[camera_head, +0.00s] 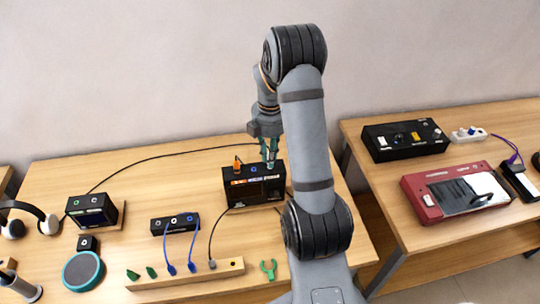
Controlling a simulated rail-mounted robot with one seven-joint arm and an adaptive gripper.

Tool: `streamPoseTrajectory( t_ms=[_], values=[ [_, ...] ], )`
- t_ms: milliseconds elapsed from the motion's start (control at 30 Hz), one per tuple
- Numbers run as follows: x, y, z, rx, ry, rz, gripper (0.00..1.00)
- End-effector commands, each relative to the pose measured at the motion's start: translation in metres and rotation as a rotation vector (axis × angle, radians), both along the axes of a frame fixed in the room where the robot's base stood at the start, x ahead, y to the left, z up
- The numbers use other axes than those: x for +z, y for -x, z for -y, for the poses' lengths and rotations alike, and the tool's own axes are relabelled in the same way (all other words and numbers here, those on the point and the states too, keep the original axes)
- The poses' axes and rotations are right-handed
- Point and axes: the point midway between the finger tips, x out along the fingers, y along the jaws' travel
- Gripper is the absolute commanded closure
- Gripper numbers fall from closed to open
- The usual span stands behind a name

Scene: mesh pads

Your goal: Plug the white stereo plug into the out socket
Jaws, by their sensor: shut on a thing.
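My gripper (270,160) points down over the right part of the top of a black box (270,191) with an orange and white label strip. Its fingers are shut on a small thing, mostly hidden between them. I cannot make out its colour or whether it touches the box. An orange plug (237,164) stands in the box's top left, and a blue-ringed socket (253,170) shows beside it. Which socket is the out socket is not legible. A pale grey plug (212,264) with a black cable stands in the wooden strip (200,276); I cannot tell if it is the white stereo plug.
A long black cable (160,157) runs from a small black unit (92,210) towards my gripper. A black socket box (175,223) with blue cables stands left of centre. Headphones (28,218) lie far left. The right table holds a red device (430,205) and a black panel (405,140).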

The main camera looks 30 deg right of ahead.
Motion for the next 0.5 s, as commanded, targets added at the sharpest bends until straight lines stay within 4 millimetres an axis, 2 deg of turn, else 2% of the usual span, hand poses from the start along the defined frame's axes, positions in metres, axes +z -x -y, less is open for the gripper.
streamPoseTrajectory(
  t_ms=[500],
  values=[
    [-0.015, 0.001, 0.0, 0.0, -0.001, -0.002, 1.0]
  ],
)
